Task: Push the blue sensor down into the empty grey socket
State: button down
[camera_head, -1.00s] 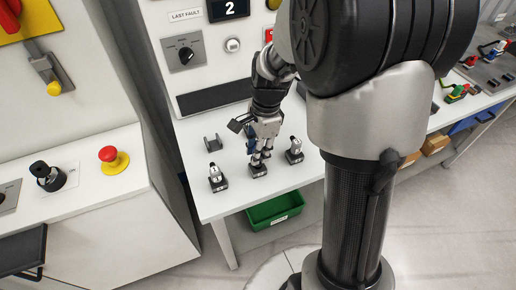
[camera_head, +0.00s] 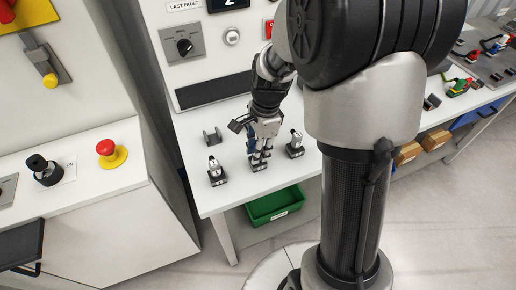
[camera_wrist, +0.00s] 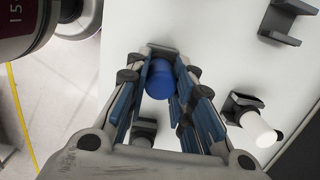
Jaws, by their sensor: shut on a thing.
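The blue sensor (camera_wrist: 160,78) is a short cylinder. In the wrist view its round top shows between the finger pads. My gripper (camera_head: 260,157) is shut on it and points down over the middle of the row at the bench's front. The dark grey socket (camera_head: 259,167) is directly below the fingertips in the head view. The fingers hide most of the socket and sensor, so I cannot tell how deep the sensor sits.
Socketed white-topped sensors stand left (camera_head: 217,172) and right (camera_head: 295,146) of my gripper, both close to it. An empty grey bracket (camera_head: 212,136) lies behind the left one. A green bin (camera_head: 274,205) is below the bench edge. The control panel rises behind.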

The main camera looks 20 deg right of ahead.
jog(key=c, duration=1.3)
grip_release()
notch_tip(320, 180, up, 17)
jog(key=d+p, duration=0.1)
jog(key=p, duration=0.4)
jog(key=shift+d, duration=0.2)
jog(key=shift+f, duration=0.1)
